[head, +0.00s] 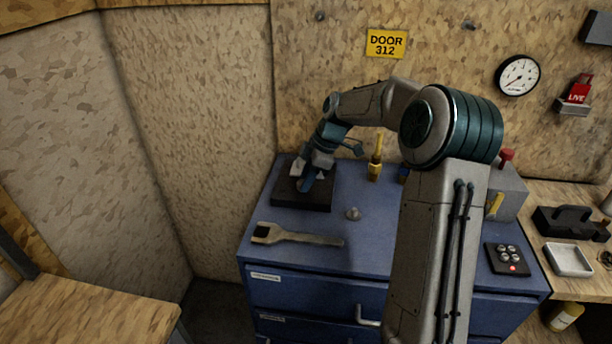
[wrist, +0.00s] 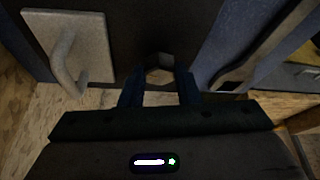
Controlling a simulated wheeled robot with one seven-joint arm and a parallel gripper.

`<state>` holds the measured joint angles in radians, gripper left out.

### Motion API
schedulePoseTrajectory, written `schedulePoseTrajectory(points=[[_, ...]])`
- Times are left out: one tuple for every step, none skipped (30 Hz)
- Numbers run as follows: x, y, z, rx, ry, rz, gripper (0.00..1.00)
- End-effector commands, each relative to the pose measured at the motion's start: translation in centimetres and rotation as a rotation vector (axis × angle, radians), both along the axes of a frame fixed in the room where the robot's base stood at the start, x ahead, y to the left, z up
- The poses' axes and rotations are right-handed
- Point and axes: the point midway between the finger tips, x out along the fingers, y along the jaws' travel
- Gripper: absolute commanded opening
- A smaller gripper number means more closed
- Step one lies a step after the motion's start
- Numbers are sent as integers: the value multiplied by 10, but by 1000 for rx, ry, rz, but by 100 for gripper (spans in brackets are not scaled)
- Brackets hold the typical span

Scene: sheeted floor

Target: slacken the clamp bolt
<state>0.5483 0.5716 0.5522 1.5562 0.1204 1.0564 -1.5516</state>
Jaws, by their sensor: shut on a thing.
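The clamp bolt (wrist: 159,68) shows in the wrist view as a grey hexagonal head on a dark surface. My gripper (wrist: 160,82) has its two dark blue fingers on either side of the head and is shut on it. In the head view my gripper (head: 304,184) points down at a black block (head: 291,203) on the back left of the blue cabinet top. There the bolt is hidden behind the gripper. A light grey plate with a bent handle (wrist: 75,50) is left of the bolt in the wrist view.
A small grey knob-like piece (head: 353,214) and a yellow-handled tool (head: 376,158) are right of the block. A button box (head: 508,258) sits at the front right.

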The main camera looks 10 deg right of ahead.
Motion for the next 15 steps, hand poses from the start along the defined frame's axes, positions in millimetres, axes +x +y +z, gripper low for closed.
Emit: schedulePoseTrajectory(points=[[2, 0, 3, 1, -4, 38, 6], [2, 0, 3, 1, -3, 63, 6], [3, 0, 2, 0, -4, 95, 6], [3, -1, 2, -1, -4, 116, 6], [3, -1, 3, -1, -4, 138, 6], [3, -1, 2, 0, -4, 164, 6], [3, -1, 2, 0, -4, 184, 6], [3, -1, 2, -1, -3, 201, 6], [4, -1, 2, -2, -4, 224, 6], [4, -1, 2, -2, -5, 238, 6], [4, -1, 2, -1, -5, 253, 6], [4, 0, 2, -1, -4, 270, 6], [4, 0, 2, -1, -3, 282, 6], [4, 0, 1, -2, -4, 294, 6], [4, -1, 1, -2, -4, 306, 6]])
